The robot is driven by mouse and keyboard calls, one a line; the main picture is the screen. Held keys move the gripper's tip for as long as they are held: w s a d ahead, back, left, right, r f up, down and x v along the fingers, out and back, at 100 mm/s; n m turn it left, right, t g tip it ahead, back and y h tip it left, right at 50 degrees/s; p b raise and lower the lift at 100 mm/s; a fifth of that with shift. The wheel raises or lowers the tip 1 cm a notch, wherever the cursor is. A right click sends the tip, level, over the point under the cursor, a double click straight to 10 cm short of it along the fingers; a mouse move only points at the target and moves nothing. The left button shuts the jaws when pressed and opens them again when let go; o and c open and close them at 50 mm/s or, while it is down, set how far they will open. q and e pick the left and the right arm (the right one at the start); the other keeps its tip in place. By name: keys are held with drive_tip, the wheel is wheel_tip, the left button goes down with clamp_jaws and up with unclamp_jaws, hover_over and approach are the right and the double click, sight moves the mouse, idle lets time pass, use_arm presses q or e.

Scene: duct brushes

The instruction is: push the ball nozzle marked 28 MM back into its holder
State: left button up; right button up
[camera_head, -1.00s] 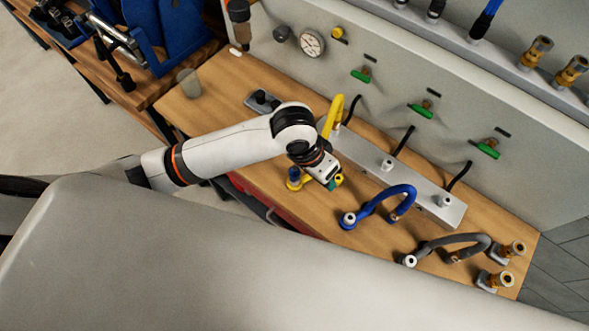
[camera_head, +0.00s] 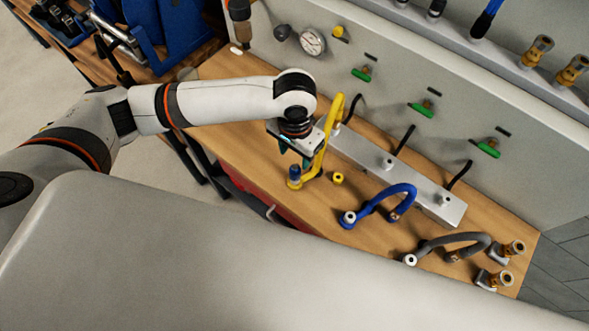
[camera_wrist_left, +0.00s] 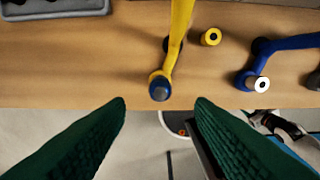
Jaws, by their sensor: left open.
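My left gripper (camera_head: 295,158) is open and empty above the bench, near the yellow hose (camera_head: 324,148). In the left wrist view its dark green fingers (camera_wrist_left: 160,106) are spread wide. The yellow hose's blue-collared end (camera_wrist_left: 160,86) shows between and beyond the fingertips, apart from both. No 28 MM marking is legible, so I cannot tell which piece is the ball nozzle. Brass-coloured fittings stand in small grey blocks (camera_head: 506,251) at the bench's right end. More brass fittings (camera_head: 537,51) sit on the upper rail. My right gripper is not in view.
A small yellow ring (camera_head: 338,178) stands near the yellow hose. A blue hose (camera_head: 390,196) and a grey hose (camera_head: 455,241) arch over the bench to the right. A metal bar (camera_head: 416,188) runs along the back panel, which carries green-handled valves (camera_head: 421,109).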

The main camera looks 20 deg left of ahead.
sight(295, 167)
use_arm(q)
wheel_tip(295, 167, down, 5)
drive_tip(key=b, duration=0.6)
drive_tip(key=shift+f, duration=1.9)
drive_tip(key=shift+r+p, duration=0.1)
drive_tip(key=shift+p, duration=0.3)
drive_tip(key=shift+p, duration=0.65)
drive_tip(key=shift+c, duration=0.6)
